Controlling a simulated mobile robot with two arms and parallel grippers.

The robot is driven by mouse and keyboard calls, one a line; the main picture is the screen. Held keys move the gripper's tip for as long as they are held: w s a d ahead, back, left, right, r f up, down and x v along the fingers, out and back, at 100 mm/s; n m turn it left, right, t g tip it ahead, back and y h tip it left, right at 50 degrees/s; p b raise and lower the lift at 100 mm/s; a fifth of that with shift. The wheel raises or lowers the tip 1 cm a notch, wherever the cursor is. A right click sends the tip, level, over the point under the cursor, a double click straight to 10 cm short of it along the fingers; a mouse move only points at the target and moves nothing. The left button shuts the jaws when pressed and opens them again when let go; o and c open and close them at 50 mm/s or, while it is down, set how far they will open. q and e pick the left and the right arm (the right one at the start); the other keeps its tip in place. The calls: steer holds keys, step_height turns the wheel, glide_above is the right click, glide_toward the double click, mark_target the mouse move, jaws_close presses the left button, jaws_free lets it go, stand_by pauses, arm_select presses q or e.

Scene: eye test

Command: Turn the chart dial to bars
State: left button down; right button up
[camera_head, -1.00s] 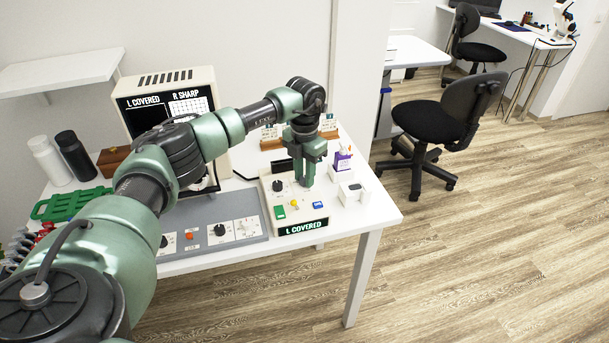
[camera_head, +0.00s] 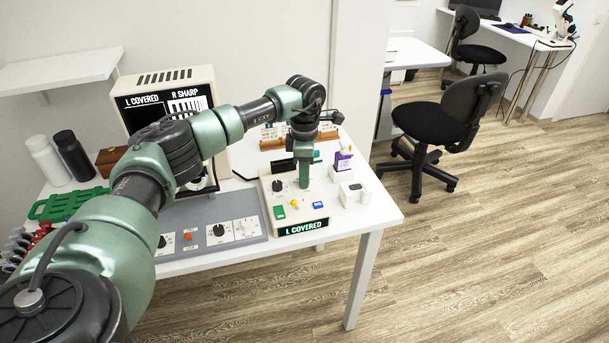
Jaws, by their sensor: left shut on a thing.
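My left gripper (camera_head: 304,184) points down at the box's rear right. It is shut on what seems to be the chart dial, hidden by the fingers. A cream-cased screen (camera_head: 163,89) behind reads "L COVERED" and "R SHARP" and shows a white chart of dark upright bars (camera_head: 187,105). My left arm hides the screen's lower part. My right gripper is out of view.
A grey panel (camera_head: 205,210) with knobs and an orange button lies left of the box. A green rack (camera_head: 66,204) and two bottles stand at the left.

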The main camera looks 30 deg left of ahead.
arm_select(q)
steer(key=shift+w+r+m, duration=0.1)
steer(key=shift+r+m, duration=0.05)
steer(key=shift+m, duration=0.45)
steer(key=c, duration=1.2)
jaws_free()
steer(key=shift+o, duration=0.2)
step_height(320, 180, up, 8)
steer(key=shift+f+b, duration=0.15)
steer(key=shift+b, duration=0.35)
